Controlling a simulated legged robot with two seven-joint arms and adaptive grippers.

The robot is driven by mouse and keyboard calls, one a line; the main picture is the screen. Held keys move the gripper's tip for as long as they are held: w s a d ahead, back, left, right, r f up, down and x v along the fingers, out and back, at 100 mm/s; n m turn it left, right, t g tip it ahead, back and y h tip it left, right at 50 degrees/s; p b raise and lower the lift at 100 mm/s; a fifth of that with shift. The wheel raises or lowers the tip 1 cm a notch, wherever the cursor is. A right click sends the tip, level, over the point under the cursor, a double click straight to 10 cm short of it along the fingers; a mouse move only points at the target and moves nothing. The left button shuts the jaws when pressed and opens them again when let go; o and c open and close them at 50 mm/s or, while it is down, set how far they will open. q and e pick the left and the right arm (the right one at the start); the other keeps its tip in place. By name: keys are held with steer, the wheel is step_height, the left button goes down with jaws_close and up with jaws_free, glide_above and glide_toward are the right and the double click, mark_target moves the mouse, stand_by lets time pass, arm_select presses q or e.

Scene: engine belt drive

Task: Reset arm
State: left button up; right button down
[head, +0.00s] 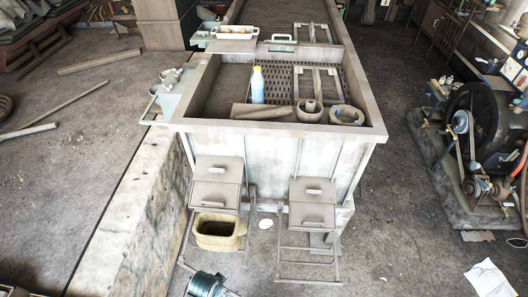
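Neither of my grippers shows clearly in the head view. The engine (480,130) stands at the right, with a large dark wheel and a small pale pulley (460,122) on its near left side. A thin belt-like strip runs down from the pulley, but it is too small to tell whether it is seated. The engine sits on a low base (455,190) on the floor.
A yellowish tub (218,232) and a teal cylinder (205,285) are at the front. Bare floor (400,200) lies between trough and engine.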

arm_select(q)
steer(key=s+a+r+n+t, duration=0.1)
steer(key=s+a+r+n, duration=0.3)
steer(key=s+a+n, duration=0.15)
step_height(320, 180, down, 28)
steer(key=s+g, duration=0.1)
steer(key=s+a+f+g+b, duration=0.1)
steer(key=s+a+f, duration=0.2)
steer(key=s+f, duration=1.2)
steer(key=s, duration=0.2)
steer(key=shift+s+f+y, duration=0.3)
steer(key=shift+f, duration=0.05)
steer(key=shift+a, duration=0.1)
